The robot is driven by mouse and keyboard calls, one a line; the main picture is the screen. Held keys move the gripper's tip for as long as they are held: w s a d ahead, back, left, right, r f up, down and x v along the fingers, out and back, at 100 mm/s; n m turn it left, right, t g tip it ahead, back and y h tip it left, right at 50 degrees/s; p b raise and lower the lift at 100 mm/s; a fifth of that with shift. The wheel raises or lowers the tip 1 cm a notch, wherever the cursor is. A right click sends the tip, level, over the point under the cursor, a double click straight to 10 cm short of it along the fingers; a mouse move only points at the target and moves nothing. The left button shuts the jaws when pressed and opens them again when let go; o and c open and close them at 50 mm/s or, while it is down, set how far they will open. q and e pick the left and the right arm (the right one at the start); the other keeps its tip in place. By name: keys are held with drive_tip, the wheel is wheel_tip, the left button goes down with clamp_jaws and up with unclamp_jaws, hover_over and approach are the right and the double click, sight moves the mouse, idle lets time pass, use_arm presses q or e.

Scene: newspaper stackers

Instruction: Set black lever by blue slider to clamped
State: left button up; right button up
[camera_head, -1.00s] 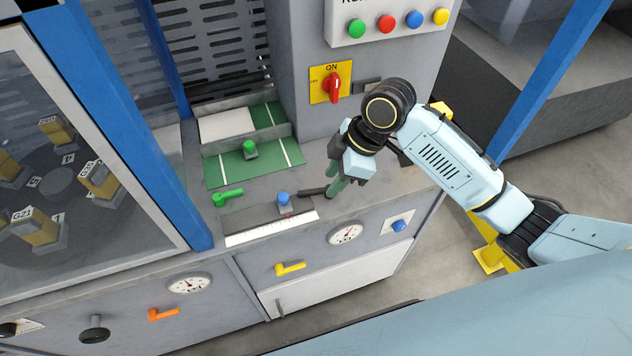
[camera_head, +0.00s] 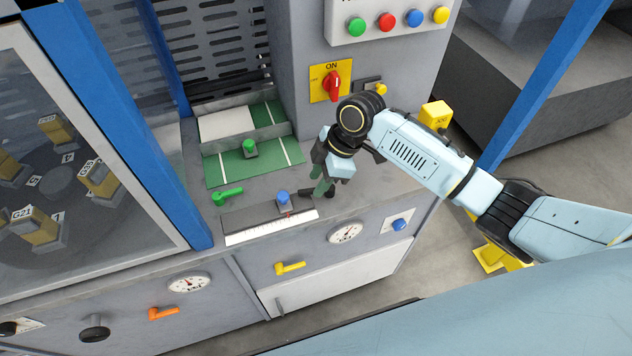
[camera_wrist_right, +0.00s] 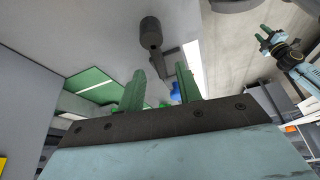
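The black lever (camera_head: 307,193) lies on the grey counter, just right of the blue slider (camera_head: 283,198). My right gripper (camera_head: 322,182) points down over the lever and hides part of it. In the right wrist view, its two green fingers (camera_wrist_right: 160,88) stand apart, with the dark lever (camera_wrist_right: 152,38) showing beyond and between them. I cannot tell whether they touch it. The blue slider (camera_wrist_right: 174,90) shows partly behind the right-hand finger. My left gripper (camera_wrist_right: 266,36) shows far off at upper right in the wrist view, with its fingers apart.
A ruler strip (camera_head: 270,228) runs along the counter's front edge. A green lever (camera_head: 227,196) and a green knob (camera_head: 250,149) are left of the slider. A red switch (camera_head: 333,85) is on the wall behind. The counter right of my gripper is clear.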

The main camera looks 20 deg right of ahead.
drive_tip(key=shift+x, duration=1)
clamp_jaws()
